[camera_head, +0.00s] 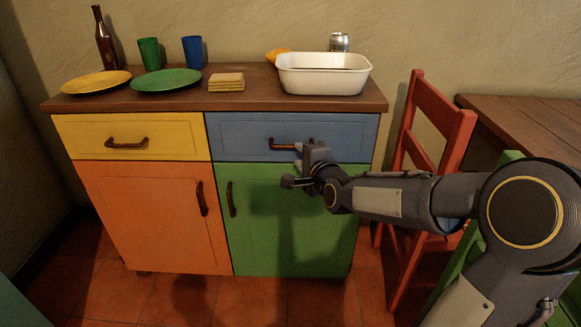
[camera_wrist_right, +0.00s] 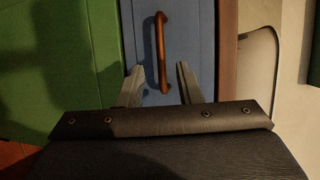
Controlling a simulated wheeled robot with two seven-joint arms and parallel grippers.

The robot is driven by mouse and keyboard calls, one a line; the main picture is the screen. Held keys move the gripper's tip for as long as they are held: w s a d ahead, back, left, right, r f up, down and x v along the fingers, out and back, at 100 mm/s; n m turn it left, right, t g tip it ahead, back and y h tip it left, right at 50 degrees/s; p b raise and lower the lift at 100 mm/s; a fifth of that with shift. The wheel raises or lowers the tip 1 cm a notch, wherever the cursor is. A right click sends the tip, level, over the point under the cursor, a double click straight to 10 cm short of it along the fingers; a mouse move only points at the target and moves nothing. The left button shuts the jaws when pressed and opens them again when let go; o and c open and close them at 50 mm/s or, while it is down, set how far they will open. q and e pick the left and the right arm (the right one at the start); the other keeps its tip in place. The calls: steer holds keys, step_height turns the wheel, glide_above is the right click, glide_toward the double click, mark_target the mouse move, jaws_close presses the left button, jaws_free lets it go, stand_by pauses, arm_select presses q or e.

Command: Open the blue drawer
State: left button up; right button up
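The blue drawer (camera_head: 345,130) is at the top right of the cabinet and is closed, flush with the front. Its brown bar handle (camera_head: 284,144) is partly hidden by my right gripper (camera_head: 297,163) in the head view. In the right wrist view the handle (camera_wrist_right: 160,50) runs upright in the picture against the blue front (camera_wrist_right: 188,35). There the two fingers of my right gripper (camera_wrist_right: 158,82) are apart, one on each side of the handle's near end, with nothing held. I cannot tell how far the fingertips are from the drawer front. My left gripper is not in view.
The yellow drawer (camera_head: 180,137) is closed, above an orange door (camera_head: 150,215). A green door (camera_head: 255,240) is below the blue drawer. A white basin (camera_head: 323,85), plates and cups stand on the wooden top (camera_head: 180,101). A red chair (camera_head: 437,115) stands close on the right.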

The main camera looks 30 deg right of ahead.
mark_target(291, 147)
steer(key=x, duration=0.7)
steer(key=shift+w+d+b, duration=0.1)
steer(key=shift+w+b, duration=0.2)
steer(key=shift+w, duration=0.05)
steer(key=shift+c, duration=0.3)
jaws_close()
